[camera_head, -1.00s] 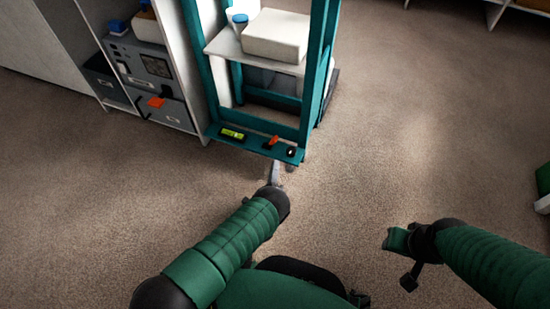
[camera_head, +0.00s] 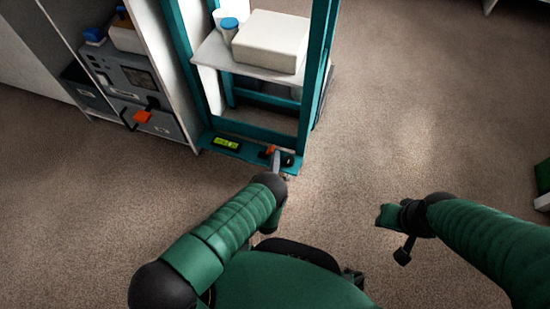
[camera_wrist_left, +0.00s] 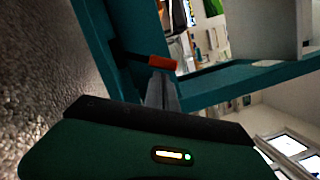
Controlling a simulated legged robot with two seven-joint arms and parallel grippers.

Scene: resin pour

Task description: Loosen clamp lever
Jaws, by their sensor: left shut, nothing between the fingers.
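The clamp lever (camera_head: 270,149) is a small orange-red handle on the low front ledge of the teal rack (camera_head: 252,153). In the left wrist view the orange lever (camera_wrist_left: 163,63) lies just beyond the fingertips, beside a teal post. My left gripper (camera_head: 276,162) is shut and empty, at the ledge right beside the lever; its grey fingers (camera_wrist_left: 160,92) point at it. Whether they touch it, I cannot tell. My right gripper (camera_head: 388,215) is over bare floor at the right, away from the rack; its jaws are unclear.
A green-yellow display (camera_head: 227,143) sits on the ledge. The rack's shelf (camera_head: 215,56) holds a white box (camera_head: 270,42) and blue-lidded containers (camera_head: 228,28). A cabinet at left holds a grey unit with an orange-gripped handle (camera_head: 142,116).

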